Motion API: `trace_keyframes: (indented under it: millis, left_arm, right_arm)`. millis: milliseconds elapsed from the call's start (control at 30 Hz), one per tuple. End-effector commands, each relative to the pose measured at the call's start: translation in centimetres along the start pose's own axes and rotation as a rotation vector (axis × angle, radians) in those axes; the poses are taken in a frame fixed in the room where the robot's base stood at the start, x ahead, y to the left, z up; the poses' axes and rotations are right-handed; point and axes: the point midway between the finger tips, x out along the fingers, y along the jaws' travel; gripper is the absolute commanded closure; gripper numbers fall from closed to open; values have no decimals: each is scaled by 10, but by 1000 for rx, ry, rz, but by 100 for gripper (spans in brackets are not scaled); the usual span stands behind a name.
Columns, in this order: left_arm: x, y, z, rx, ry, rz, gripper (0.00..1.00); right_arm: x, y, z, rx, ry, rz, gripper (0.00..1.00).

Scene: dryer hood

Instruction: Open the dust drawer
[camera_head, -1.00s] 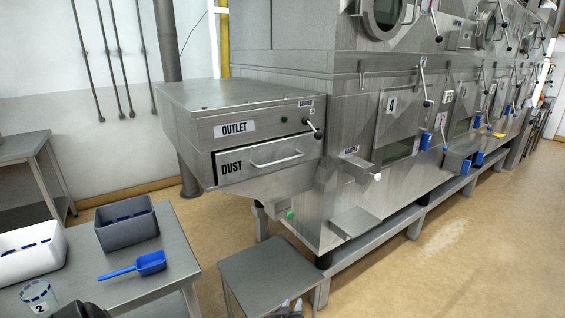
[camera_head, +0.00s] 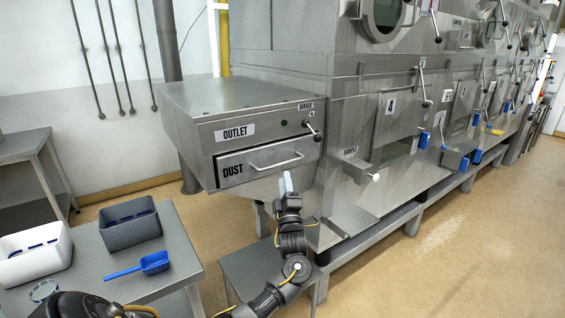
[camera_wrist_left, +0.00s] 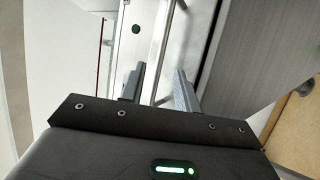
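The dust drawer (camera_head: 255,172) is a steel front marked DUST, under the OUTLET panel. It looks shut. Its bar handle (camera_head: 276,165) runs across the front. My left gripper (camera_head: 287,183) is just below and in front of the handle's right part, fingers pointing up toward it. In the left wrist view the gripper (camera_wrist_left: 159,72) is open, with its two grey fingers apart. The handle bar (camera_wrist_left: 166,42) shows in the gap between them there; I see no grip on it, and the remaining distance is hard to tell. My right gripper is not in view.
A steel side table at left holds a white bin (camera_head: 34,255), a grey bin (camera_head: 130,224) and a blue scoop (camera_head: 148,264). A low steel stand (camera_head: 240,268) is below the drawer. A lever (camera_head: 314,131) is on the housing at upper right of the drawer.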

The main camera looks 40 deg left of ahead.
Motion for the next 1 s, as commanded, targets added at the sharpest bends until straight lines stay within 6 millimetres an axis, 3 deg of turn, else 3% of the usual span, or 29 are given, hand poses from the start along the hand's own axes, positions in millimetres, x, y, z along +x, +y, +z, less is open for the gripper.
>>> trace_keyframes:
  millis: [100,333,533,800,1000]
  left_arm:
    - [27,4,-1,4,0,0,68]
    - [61,2,0,3,0,0,68]
    - [73,0,0,2,-1,-1,68]
    - [74,-1,0,1,-2,-1,68]
    - [74,-1,0,1,-2,-1,93]
  right_arm:
    - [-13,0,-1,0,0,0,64]
    - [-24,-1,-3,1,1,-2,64]
    - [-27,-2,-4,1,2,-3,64]
    - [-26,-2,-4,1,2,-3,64]
    - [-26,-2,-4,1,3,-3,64]
